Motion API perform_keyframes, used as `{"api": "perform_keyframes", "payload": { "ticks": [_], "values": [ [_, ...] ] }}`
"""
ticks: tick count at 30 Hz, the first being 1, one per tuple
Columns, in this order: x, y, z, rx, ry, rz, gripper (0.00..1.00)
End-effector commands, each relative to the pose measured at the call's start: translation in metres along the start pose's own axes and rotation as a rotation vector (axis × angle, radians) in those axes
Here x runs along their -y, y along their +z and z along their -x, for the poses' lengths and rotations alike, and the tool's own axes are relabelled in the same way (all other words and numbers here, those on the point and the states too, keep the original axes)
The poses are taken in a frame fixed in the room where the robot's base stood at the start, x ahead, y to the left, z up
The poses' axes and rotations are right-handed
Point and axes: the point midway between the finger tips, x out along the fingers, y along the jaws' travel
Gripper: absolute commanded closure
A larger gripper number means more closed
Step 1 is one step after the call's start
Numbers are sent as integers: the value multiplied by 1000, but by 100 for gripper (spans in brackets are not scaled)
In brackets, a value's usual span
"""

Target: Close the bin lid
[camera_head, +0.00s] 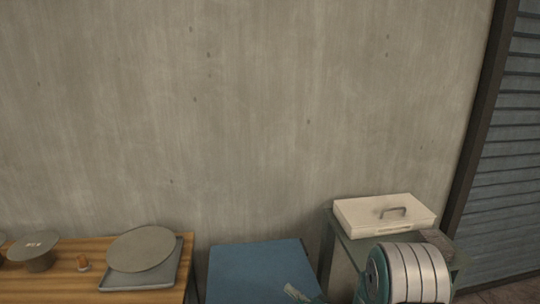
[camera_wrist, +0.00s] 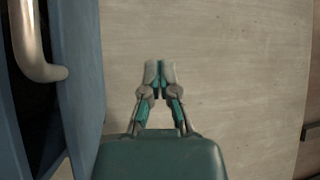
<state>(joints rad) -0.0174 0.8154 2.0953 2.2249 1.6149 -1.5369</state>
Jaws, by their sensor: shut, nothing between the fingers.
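A blue flat-topped body (camera_head: 258,268), which looks like the bin, stands low against the wall in the head view; its front is cut off by the frame. In the wrist view a blue panel (camera_wrist: 78,75) runs down the left side, with a dark gap (camera_wrist: 38,120) beside it. A curved metal handle (camera_wrist: 32,45) shows at the upper left. I cannot tell how far the lid stands open. My gripper (camera_wrist: 160,72) is shut and empty, to the right of the blue panel and apart from it in the picture. Its tips also show in the head view (camera_head: 294,292).
A wooden table (camera_head: 90,262) at left holds a tray (camera_head: 165,283) with a round grey disc (camera_head: 143,249). A white lidded box (camera_head: 370,222) sits on a green stand (camera_head: 350,246) at right. The concrete wall (camera_head: 240,110) closes the back.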

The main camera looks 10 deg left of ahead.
Motion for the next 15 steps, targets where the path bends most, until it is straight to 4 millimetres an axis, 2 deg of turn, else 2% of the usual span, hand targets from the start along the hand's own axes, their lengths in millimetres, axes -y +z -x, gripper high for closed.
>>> {"api": "perform_keyframes", "payload": {
  "ticks": [1,6,15],
  "values": [
    [-12,3,5,-1,3,-4,100],
    [-38,11,15,-2,1,-3,100],
    [-63,18,23,0,0,1,100]
  ]
}}
